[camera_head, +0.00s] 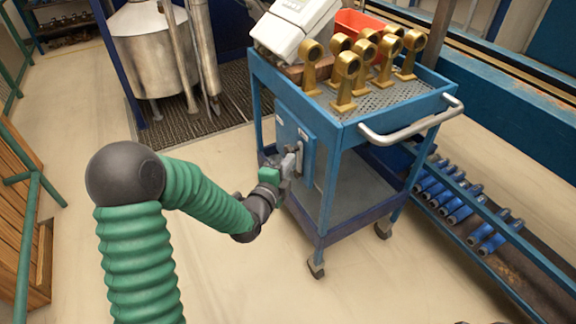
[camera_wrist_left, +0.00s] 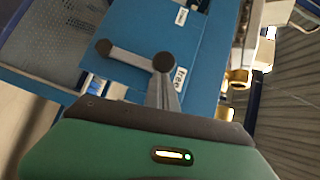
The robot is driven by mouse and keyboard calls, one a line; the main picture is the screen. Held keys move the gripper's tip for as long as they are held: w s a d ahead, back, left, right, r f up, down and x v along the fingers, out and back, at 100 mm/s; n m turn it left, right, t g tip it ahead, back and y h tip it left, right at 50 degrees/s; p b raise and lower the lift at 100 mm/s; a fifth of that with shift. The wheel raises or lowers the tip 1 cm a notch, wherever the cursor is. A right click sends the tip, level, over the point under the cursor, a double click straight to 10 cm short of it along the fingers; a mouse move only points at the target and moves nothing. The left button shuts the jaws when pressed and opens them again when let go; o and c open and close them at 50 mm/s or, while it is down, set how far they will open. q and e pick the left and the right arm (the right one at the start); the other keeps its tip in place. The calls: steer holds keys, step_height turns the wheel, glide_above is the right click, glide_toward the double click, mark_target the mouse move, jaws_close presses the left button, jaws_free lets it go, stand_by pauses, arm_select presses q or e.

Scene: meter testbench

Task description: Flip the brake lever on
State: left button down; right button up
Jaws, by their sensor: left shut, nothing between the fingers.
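The brake lever (camera_wrist_left: 125,54) shows in the left wrist view as a short grey bar with a dark round end at the left, in front of a blue panel (camera_wrist_left: 135,20). In the head view this panel (camera_head: 291,128) is on the left side of a blue cart, with a light grey handle part (camera_head: 299,155) on it. My left gripper (camera_head: 290,163) is shut and empty, close to that part. In the left wrist view its grey fingers (camera_wrist_left: 164,84) reach up to a dark round knob; I cannot tell whether they touch.
One panel label (camera_wrist_left: 181,77) reads "free"; the other label (camera_wrist_left: 181,16) is too small to read surely. The cart's top tray (camera_head: 385,98) carries several brass parts (camera_head: 346,78) and a red bin (camera_head: 362,22). Blue meters (camera_head: 494,234) lie on a low rack at right.

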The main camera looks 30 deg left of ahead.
arm_select(q)
steer(key=shift+w, duration=0.1)
stand_by(0.3)
steer(key=w+a+f+n+g+h+p, duration=0.2)
steer(key=w+a+n+g+p, duration=0.3)
steer(key=a+p, duration=0.5)
steer(key=w+h+p, duration=0.1)
steer(key=w+p, duration=0.1)
steer(key=p, duration=0.6)
steer(key=shift+a+n, duration=0.3)
steer(key=shift+a, duration=0.05)
steer(key=shift+a+f, duration=0.1)
steer(key=shift+f, duration=0.05)
